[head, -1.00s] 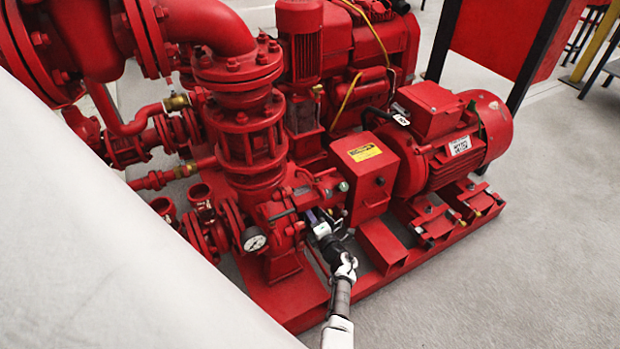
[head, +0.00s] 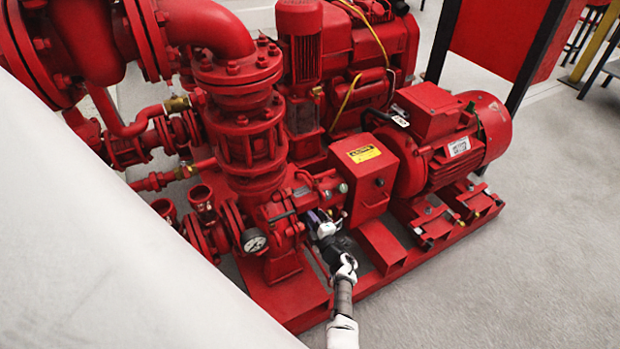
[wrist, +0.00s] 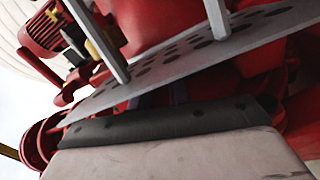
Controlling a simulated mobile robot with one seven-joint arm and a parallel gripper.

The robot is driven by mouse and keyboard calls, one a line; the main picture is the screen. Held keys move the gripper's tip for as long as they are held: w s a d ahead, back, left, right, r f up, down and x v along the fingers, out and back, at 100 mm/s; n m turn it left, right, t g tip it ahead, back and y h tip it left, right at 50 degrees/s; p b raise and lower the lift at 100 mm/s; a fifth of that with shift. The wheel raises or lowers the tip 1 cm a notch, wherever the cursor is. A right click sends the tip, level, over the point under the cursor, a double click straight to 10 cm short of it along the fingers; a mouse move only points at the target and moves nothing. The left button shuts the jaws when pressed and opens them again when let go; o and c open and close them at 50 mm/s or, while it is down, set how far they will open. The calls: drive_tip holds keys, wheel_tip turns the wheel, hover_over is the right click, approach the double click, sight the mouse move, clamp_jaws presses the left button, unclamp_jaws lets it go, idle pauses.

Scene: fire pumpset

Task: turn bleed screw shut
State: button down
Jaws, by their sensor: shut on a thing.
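In the wrist view, the pale body of my gripper fills the bottom, and the fingertips and the screw cannot be made out.
A red box with a yellow label (head: 365,170) and the red motor (head: 455,145) stand right of my gripper. The red base frame (head: 300,305) runs below. In the wrist view, a grey perforated plate (wrist: 185,50) crosses close by. Open floor (head: 520,270) lies front right.

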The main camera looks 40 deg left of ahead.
drive_tip(key=shift+m, duration=0.6)
drive_tip(key=c, duration=1.6)
unclamp_jaws()
drive_tip(key=p+v, duration=0.6)
drive_tip(key=v, duration=0.7)
drive_tip(key=shift+s+d+p, duration=0.2)
drive_tip(key=shift+d+p, duration=0.1)
drive_tip(key=shift+p, duration=0.05)
